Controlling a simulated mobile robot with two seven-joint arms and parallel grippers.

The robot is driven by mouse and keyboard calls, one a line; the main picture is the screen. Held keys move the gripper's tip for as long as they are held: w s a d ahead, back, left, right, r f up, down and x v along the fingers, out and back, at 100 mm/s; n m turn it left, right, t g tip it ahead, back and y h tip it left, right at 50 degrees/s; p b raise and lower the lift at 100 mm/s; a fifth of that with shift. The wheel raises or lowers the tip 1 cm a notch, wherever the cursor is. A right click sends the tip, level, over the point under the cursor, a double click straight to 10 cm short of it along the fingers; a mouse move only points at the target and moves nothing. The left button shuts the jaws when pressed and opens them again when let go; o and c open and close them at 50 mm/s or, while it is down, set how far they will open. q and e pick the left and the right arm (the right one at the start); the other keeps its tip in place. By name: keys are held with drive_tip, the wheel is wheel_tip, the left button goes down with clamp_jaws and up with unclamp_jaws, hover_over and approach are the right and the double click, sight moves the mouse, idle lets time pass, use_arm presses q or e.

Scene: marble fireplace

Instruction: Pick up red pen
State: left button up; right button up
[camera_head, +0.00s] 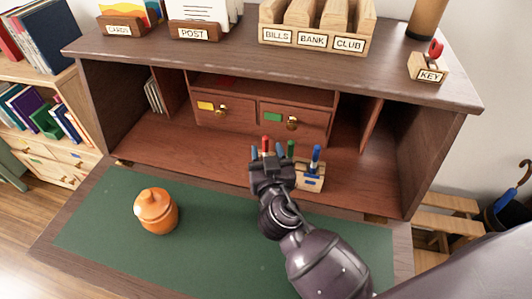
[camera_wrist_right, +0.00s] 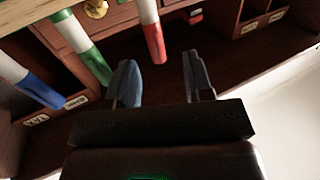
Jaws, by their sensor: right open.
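The red pen (camera_head: 265,145) stands upright near the pen holder (camera_head: 312,182) on the desk; its lower part is hidden behind my right gripper (camera_head: 267,153) in the head view. In the right wrist view the red and white pen (camera_wrist_right: 151,32) appears just beyond the open jaws (camera_wrist_right: 157,62), lined up with the gap between the fingers. I cannot tell if the fingers are around it, and nothing is gripped. A green pen (camera_head: 291,149) and a blue pen (camera_head: 316,156) stand to its right. My left gripper is out of view.
An orange lidded jar (camera_head: 156,210) stands on the green desk mat (camera_head: 105,222). Behind the pens are small drawers (camera_head: 225,112) and upright dividers (camera_head: 371,125). The shelf top (camera_head: 220,50) overhangs the nook. The mat between jar and arm is clear.

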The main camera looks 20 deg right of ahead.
sight(266, 145)
drive_tip(key=shift+w+d+f, duration=0.1)
drive_tip(key=shift+w+d, duration=0.15)
drive_tip(key=shift+w, duration=0.75)
drive_tip(key=shift+w+d+f, duration=0.15)
drive_tip(key=shift+w+d, duration=0.1)
drive_tip(key=shift+w, duration=0.7)
drive_tip(key=shift+w+d+f, duration=0.1)
drive_tip(key=shift+w+d, duration=0.15)
drive_tip(key=shift+w, duration=0.75)
clamp_jaws()
